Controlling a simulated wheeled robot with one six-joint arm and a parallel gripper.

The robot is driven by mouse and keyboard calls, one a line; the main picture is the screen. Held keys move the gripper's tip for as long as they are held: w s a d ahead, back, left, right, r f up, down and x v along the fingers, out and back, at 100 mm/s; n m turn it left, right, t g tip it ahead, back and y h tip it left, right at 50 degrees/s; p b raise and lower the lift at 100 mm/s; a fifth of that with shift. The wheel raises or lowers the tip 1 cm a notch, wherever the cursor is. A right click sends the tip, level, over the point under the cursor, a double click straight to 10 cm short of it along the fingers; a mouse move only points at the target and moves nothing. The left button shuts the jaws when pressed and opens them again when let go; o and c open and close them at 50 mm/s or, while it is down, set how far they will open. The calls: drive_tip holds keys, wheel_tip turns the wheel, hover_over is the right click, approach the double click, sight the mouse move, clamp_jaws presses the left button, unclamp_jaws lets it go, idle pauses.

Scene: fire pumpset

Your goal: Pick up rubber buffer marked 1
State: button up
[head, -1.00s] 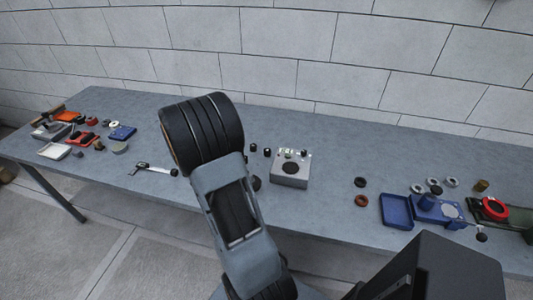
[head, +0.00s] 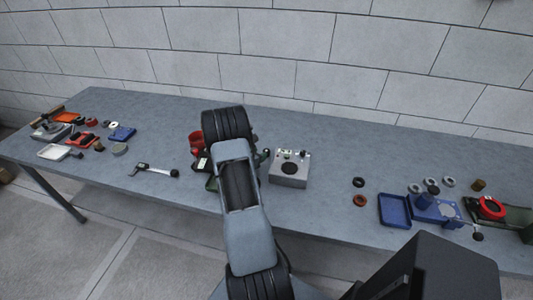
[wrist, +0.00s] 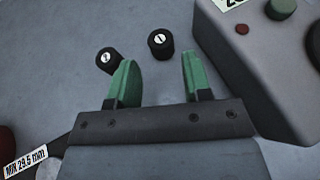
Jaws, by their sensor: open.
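Two short black cylindrical buffers with white marks on top stand on the table in the wrist view. One buffer (wrist: 160,43) is ahead of the gap between my fingertips, its mark looking like a 1. The other buffer (wrist: 108,60) is just beyond the left fingertip, its mark too small to read surely. My gripper (wrist: 157,60) has two green fingers, spread wide and empty, pointing down towards the table. In the head view my arm hides most of the gripper and the buffers.
A grey box with buttons (head: 290,169) stands close to the right of the gripper. A dark and red item with a label (head: 201,160) is at left. A caliper-like tool (head: 153,169) lies further left. A blue tray (head: 395,210) and small rings are at right.

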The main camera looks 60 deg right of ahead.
sight(267, 150)
drive_tip(key=shift+p+x, duration=0.4)
drive_tip(key=shift+x, duration=2.5)
drive_tip(key=c, duration=0.7)
drive_tip(key=shift+r, duration=0.15)
